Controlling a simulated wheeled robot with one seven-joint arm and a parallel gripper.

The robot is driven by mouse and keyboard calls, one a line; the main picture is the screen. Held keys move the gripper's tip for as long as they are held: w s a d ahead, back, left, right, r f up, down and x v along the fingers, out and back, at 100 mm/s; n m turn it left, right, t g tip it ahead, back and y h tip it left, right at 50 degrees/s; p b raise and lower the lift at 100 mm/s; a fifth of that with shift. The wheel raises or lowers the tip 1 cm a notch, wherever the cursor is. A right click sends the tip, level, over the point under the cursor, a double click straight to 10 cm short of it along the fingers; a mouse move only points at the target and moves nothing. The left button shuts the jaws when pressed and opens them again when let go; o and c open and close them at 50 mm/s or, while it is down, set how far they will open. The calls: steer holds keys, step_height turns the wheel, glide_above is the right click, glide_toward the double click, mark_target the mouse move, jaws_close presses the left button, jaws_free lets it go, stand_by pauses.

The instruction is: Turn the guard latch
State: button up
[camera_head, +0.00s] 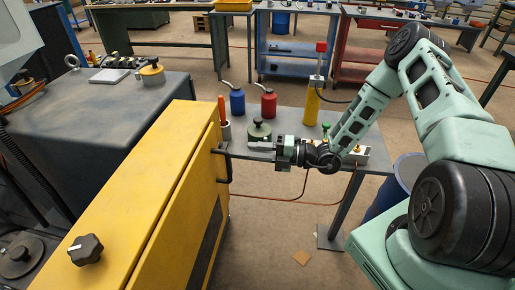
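A long yellow guard (150,215) stands at the left of the picture. A black lobed knob (86,249) sits on its top near the front. A dark handle (224,165) is on its right side near the far end. I cannot tell for sure which of these is the guard latch. My gripper (245,153) reaches left over the small table, with its tip near the handle and far from the black knob. A thin dark bar spans between gripper and guard. I cannot make out whether it is touched or held, nor how far the fingers are apart.
The small grey table (340,123) holds a blue bottle (237,102), a red bottle (269,104), a yellow cylinder (312,104) and a green-grey pot (260,130). A blue drum (402,172) stands by my arm. A grey machine top (85,110) lies left.

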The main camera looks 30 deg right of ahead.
mark_target(223, 147)
steer(key=b+x, duration=0.2)
steer(key=x, duration=0.5)
steer(key=shift+w+f+b, duration=0.3)
steer(key=shift+w+b, duration=0.05)
steer(key=shift+w, duration=0.05)
steer(key=shift+w+a+r+p, duration=0.1)
steer(key=shift+p, duration=0.2)
jaws_close()
